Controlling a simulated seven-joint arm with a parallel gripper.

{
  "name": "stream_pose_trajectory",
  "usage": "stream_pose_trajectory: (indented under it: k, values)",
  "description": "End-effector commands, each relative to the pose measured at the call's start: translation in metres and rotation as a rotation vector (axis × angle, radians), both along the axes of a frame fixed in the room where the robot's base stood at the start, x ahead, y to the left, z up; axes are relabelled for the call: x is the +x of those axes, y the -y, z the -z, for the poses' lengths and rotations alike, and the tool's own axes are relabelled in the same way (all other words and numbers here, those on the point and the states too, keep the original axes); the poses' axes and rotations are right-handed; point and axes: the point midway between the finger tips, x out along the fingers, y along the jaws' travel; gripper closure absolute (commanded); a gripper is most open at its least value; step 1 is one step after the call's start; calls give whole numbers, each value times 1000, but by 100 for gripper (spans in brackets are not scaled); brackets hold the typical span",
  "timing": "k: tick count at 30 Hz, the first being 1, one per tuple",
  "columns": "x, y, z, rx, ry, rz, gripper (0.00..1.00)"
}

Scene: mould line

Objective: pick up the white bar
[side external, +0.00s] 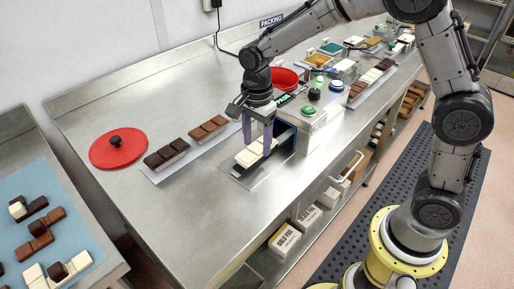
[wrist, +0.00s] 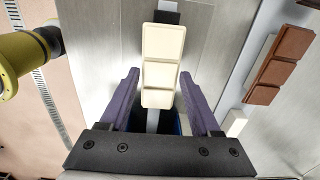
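My gripper (side external: 257,149) points down at the bar from above. In the wrist view my gripper (wrist: 160,78) is open, with a finger on either side of the bar. The fingertips look close to its edges; I cannot tell whether either touches.
Brown bars (side external: 208,128) lie on a pale strip to the left. The white control box with green buttons (side external: 308,112) stands close on the right. A blue mat (side external: 50,229) holds loose chocolate pieces.

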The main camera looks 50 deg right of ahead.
Motion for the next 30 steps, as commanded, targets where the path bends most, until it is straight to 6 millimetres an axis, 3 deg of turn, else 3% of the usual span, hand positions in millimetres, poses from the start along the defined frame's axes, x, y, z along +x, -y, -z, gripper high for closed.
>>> stream_pose_trajectory:
  k: [1, 9, 20, 27, 30]
  values:
    - [0, 0, 0, 0, 0, 0, 47]
    - [0, 0, 0, 0, 0, 0, 95]
    - [0, 0, -5, 0, 2, 0, 95]
    - [1, 0, -35, 1, 6, 0, 95]
    - [-16, 3, -53, 1, 6, 0, 95]
